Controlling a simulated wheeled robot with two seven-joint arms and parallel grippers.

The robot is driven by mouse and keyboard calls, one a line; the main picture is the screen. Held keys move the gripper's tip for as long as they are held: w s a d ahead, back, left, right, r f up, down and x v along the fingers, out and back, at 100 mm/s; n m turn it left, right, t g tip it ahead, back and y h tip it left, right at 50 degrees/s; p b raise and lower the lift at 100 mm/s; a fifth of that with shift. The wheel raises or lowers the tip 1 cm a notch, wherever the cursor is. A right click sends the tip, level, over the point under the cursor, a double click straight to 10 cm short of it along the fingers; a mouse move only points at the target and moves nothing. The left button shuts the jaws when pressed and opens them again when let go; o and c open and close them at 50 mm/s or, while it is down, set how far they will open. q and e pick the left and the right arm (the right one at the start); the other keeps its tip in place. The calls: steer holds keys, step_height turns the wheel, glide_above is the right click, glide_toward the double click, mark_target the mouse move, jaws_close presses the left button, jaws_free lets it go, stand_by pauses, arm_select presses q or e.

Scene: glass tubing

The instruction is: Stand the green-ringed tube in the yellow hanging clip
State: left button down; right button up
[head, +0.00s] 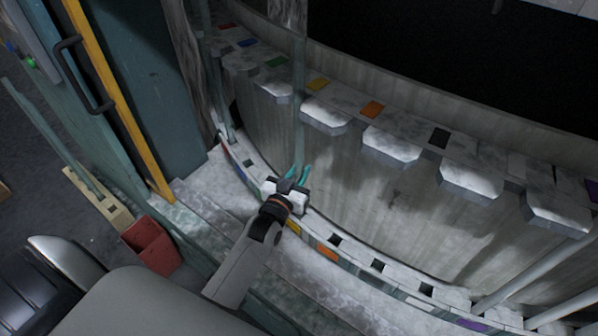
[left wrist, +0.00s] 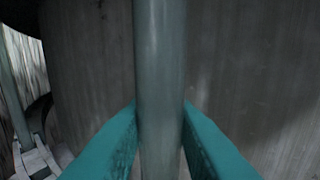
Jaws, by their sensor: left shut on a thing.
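My left gripper (head: 300,175) has teal fingers and is shut on an upright pale glass tube (head: 299,115). In the left wrist view the tube (left wrist: 160,80) stands between the two fingers (left wrist: 160,135). No green ring shows on the visible part of this tube, and its lower end is hidden by the gripper. A yellow tag (head: 318,83) sits on the upper ledge, to the right of the tube, above a pale jutting block (head: 325,118). A yellow patch (head: 293,228) also marks the lower curved rail, just below the gripper. My right gripper is out of view.
The upper ledge carries several jutting blocks with coloured tags, including orange (head: 372,109). The lower rail has dark square sockets (head: 377,265). Other tubes stand at right (head: 530,275) and left (head: 214,75). A red bin (head: 150,245) and a beige rack (head: 100,200) are lower left.

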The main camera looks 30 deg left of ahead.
arm_select(q)
steer(key=c, duration=1.1)
jaws_free()
steer(key=shift+c, duration=0.2)
steer(key=shift+s, duration=0.15)
steer(key=shift+s+f, duration=0.15)
steer(key=shift+s, duration=0.15)
steer(key=s+b, duration=0.2)
steer(key=s, duration=0.9)
steer(key=shift+d, duration=0.35)
steer(key=shift+s, duration=0.1)
